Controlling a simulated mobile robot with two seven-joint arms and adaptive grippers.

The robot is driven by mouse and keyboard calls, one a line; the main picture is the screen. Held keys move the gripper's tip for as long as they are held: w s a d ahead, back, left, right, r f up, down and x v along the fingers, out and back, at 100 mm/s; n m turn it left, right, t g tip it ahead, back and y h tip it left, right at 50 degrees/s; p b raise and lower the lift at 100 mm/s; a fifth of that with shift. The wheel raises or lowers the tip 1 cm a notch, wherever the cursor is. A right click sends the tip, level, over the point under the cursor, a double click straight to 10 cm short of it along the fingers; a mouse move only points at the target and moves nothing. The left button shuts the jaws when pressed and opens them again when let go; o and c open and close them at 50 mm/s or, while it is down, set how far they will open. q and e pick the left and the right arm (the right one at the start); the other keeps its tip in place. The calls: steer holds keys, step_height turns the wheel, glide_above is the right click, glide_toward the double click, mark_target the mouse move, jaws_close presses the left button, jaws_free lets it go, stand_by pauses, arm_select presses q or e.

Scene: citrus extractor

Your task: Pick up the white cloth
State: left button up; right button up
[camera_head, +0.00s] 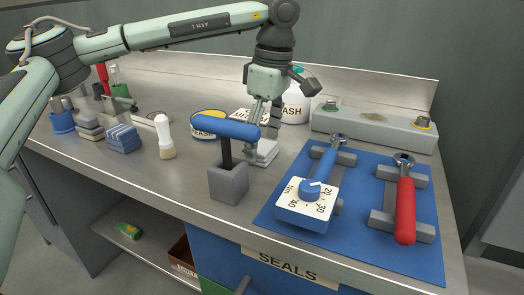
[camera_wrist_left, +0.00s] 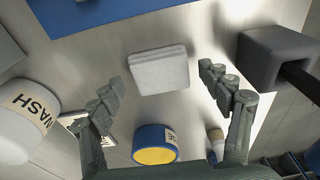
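The white cloth (camera_head: 264,155) is a small folded square stack on the metal bench, partly hidden in the head view behind the blue T-handle and my fingers. In the left wrist view the cloth (camera_wrist_left: 158,72) lies flat in the upper middle, with its whole top showing. My left gripper (camera_head: 267,125) points down over it from behind the T-handle. In the left wrist view the fingers (camera_wrist_left: 168,78) are spread apart, one to each side of the cloth, with nothing between them. My right gripper is in neither view.
A grey block (camera_head: 229,183) holding the blue T-handle (camera_head: 226,128) stands just left of the cloth. A blue mat (camera_head: 361,245) with wrenches lies to the right. A blue-yellow tin (camera_wrist_left: 155,146) and white WASH container (camera_head: 297,104) stand close by.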

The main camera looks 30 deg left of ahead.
arm_select(q)
steer(key=c, duration=0.9)
steer(key=shift+r, duration=0.1)
